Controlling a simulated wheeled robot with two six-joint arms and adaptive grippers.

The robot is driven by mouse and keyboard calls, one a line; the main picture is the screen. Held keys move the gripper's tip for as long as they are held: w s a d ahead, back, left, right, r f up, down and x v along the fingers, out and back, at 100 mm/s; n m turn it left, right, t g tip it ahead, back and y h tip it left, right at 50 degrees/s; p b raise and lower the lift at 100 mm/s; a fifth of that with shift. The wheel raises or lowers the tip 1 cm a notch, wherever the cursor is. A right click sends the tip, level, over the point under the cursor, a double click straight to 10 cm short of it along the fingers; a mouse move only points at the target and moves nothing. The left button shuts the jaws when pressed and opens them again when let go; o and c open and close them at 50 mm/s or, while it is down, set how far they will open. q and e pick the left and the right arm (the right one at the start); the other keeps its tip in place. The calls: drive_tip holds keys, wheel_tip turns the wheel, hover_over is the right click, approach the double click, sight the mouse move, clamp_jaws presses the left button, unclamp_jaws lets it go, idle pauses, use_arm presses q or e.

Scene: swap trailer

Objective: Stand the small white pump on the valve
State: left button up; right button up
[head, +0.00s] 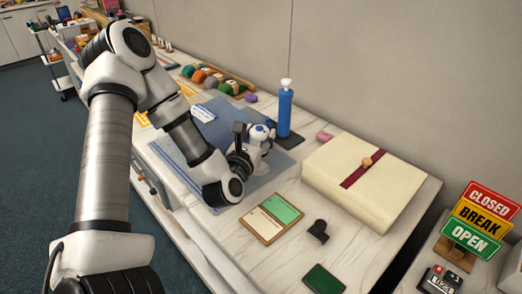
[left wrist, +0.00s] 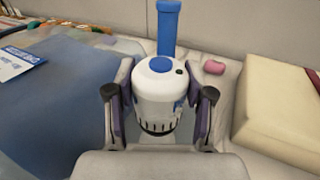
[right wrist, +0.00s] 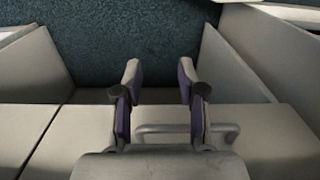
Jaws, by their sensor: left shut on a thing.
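The small white pump (head: 259,136), with a blue round top, is in my left gripper (head: 250,147) near the table's wall side. In the left wrist view the pump (left wrist: 158,95) stands upright between the two fingers of my left gripper (left wrist: 158,108), which are shut on its sides. Its underside is hidden, so I cannot tell what it rests on. A small black fitting (head: 318,231) lies on the table; I cannot tell if it is the valve. My right gripper (right wrist: 160,100) is open and empty, with its fingers apart near a grey cabinet front with a handle.
A tall blue bottle (head: 284,111) stands just behind the pump. A blue mat (head: 190,152) lies beside it. A large cream box (head: 345,195) with a red band sits to the right. A green and cream card tray (head: 257,225) and dark green pad (head: 324,279) lie in front.

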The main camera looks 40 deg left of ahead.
use_arm(q)
drive_tip(key=f, duration=0.5)
drive_tip(key=shift+w+a, duration=0.2)
drive_tip(key=shift+w, duration=0.1)
drive_tip(key=shift+s+d, duration=0.1)
drive_tip(key=shift+f+b, duration=0.1)
drive_tip(key=shift+b, duration=0.3)
drive_tip(key=o, duration=1.3)
drive_tip(key=shift+o, duration=0.2)
